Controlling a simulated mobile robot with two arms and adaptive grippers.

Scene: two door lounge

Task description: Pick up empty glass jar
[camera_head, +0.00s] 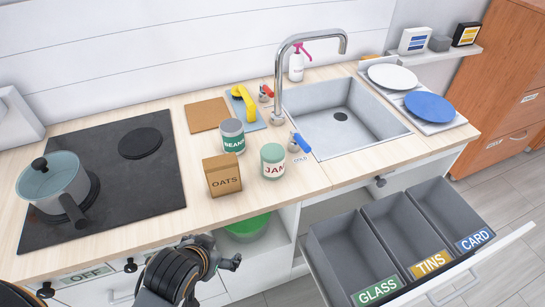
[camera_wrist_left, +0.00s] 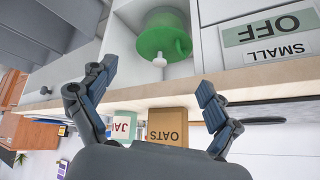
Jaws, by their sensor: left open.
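The glass jar (camera_head: 273,161), labelled JAM, stands upright on the wooden counter, right of the oats box (camera_head: 222,176). Its inside cannot be made out. My left gripper (camera_head: 232,262) is in front of the counter and below its top, apart from the jar, with nothing between its fingers. In the left wrist view, which is upside down, the fingers (camera_wrist_left: 157,80) are spread apart. The jar (camera_wrist_left: 122,126) and the oats box (camera_wrist_left: 168,126) show beyond them, partly hidden by the gripper body. My right gripper is not in view.
A beans tin (camera_head: 232,136) stands behind the box and jar. The sink (camera_head: 345,137) is to the right, a hob (camera_head: 110,200) with a pot (camera_head: 55,183) to the left. An open drawer with a GLASS bin (camera_head: 345,240) juts out at the right front.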

